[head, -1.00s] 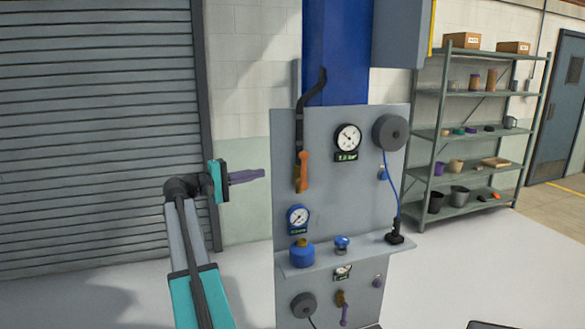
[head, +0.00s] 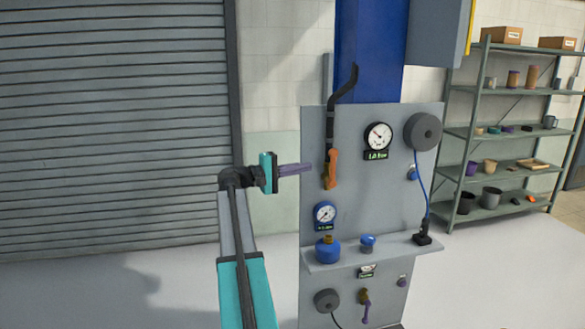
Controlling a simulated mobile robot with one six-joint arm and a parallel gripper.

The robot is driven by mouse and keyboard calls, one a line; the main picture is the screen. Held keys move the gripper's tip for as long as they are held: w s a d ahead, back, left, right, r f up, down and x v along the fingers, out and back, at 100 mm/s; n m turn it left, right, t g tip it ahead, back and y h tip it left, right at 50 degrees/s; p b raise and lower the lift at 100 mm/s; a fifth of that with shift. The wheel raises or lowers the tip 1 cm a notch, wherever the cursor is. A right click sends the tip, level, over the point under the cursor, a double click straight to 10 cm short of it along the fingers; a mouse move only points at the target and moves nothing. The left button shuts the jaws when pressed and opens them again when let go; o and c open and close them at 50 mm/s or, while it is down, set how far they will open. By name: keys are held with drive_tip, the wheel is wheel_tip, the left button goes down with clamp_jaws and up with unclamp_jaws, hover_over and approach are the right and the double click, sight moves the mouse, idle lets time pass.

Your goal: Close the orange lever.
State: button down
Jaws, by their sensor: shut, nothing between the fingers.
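The orange lever (head: 333,169) is on the upper left of the grey panel (head: 390,195), on a valve under a black curved pipe (head: 341,95). Its handle hangs nearly straight down. My gripper (head: 308,167) has purple fingers that are shut with nothing between them. It points right, with its tips a little left of the lever at about its height in the head view. I cannot tell the depth gap between the tips and the lever; no contact is clear.
A pressure gauge (head: 325,213) sits just below the lever, and another gauge (head: 379,136) is to its right. A shelf (head: 375,252) below carries a blue canister (head: 328,251). A grey hose reel (head: 424,132) is at upper right.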

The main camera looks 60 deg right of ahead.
sight(333, 168)
drive_tip(key=p+x, duration=0.2)
drive_tip(key=x, duration=0.5)
drive_tip(key=shift+d, duration=0.2)
drive_tip(key=shift+s, duration=0.15)
